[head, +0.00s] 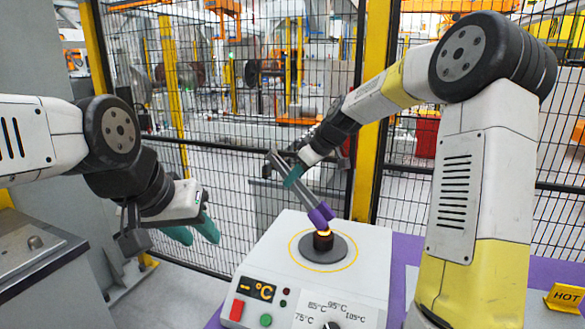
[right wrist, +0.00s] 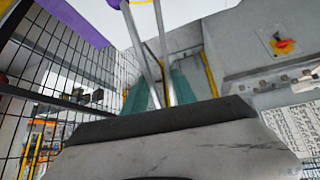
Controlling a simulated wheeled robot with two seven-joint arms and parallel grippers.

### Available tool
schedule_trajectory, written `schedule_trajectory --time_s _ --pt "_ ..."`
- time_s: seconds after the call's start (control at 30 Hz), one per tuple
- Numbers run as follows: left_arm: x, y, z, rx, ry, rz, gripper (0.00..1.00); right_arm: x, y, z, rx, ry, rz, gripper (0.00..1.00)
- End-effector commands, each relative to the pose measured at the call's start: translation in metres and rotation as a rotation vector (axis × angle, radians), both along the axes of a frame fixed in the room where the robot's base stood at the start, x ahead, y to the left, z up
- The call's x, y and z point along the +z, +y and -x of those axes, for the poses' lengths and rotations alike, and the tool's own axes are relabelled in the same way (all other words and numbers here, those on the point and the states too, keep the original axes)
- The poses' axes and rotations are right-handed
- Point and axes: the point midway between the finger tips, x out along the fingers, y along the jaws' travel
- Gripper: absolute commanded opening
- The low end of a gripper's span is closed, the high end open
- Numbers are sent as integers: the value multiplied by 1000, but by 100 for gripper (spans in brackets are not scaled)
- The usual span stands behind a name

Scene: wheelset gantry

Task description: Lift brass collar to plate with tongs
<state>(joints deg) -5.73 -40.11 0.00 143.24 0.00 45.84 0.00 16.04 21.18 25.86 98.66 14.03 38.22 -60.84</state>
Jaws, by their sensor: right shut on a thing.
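My right gripper (head: 293,172) is shut on the steel tongs (head: 306,192), which slant down to the right and end in purple tips. The right wrist view shows the two metal arms of the tongs (right wrist: 146,55) between the teal fingers of this gripper (right wrist: 162,92). A small dark collar (head: 323,243) with a glowing orange-yellow top stands on the round grey disc (head: 338,256) of the heater. The purple tips are right at the collar's top; I cannot tell whether they grip it. My left gripper (head: 194,232) is open and empty, left of the heater.
The white heater box (head: 275,262) has a °C display, buttons and a dial. A purple surface lies around the heater. A black mesh fence (head: 230,120) stands behind.

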Motion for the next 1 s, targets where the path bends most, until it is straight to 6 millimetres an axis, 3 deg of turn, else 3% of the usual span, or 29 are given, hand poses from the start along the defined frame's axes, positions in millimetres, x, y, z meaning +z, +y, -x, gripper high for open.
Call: schedule_trajectory --time_s 0.3,0.77,0.9,1.0 --pt "0 0 0 0 0 0 36 -22 0 0 0 -1 -1 28" --pt "0 0 0 0 0 0 36 -25 0 0 0 -2 0 27" --pt "0 0 0 0 0 0 36 -25 0 0 0 -2 0 0" --pt "0 0 0 0 0 0 36 -25 0 0 0 -2 0 0"
